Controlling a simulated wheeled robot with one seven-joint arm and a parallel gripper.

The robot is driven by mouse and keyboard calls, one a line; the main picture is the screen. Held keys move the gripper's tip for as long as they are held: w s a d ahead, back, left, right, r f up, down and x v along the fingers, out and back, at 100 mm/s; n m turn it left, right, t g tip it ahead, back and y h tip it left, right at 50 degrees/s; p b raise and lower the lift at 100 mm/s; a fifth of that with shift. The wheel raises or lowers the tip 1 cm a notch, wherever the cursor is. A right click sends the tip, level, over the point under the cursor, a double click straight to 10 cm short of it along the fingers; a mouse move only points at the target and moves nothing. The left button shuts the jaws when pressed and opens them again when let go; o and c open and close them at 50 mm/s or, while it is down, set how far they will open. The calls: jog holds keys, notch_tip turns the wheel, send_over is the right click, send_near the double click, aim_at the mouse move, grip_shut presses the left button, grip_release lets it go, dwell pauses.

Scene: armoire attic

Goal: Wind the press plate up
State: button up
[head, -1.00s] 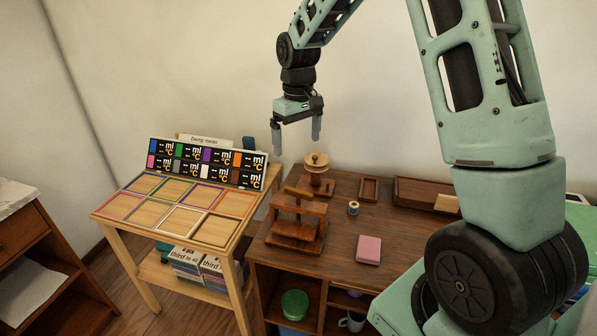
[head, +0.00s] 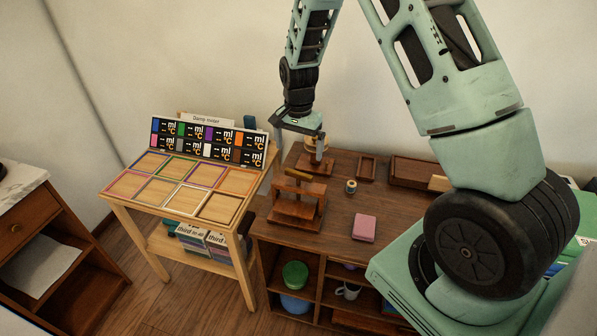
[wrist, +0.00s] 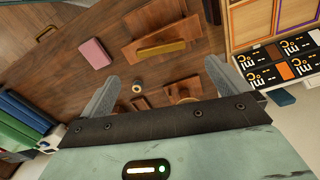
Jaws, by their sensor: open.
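The wooden press (head: 297,215) stands on the dark desk, with a lighter bar-shaped handle (head: 298,175) on top of it. Its flat plates and the handle also show in the wrist view (wrist: 160,49), beyond my fingertips. My gripper (head: 298,158) is open and empty, pointing down just above and behind the press handle. The fingers look apart from the handle, though the exact gap is hard to tell. How high the press plate sits is not clear.
A round-topped wooden stand (head: 316,166) is just behind, partly hidden by my gripper. A small spool (head: 351,187), a pink block (head: 364,228) and wooden trays (head: 367,167) lie to the right. The damp meter table (head: 190,185) stands left.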

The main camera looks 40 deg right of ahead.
aim_at(298, 172)
notch_tip(298, 172, down, 11)
jog(key=shift+r+p, duration=0.15)
jog(key=shift+p, duration=0.95)
jog(key=c, duration=0.9)
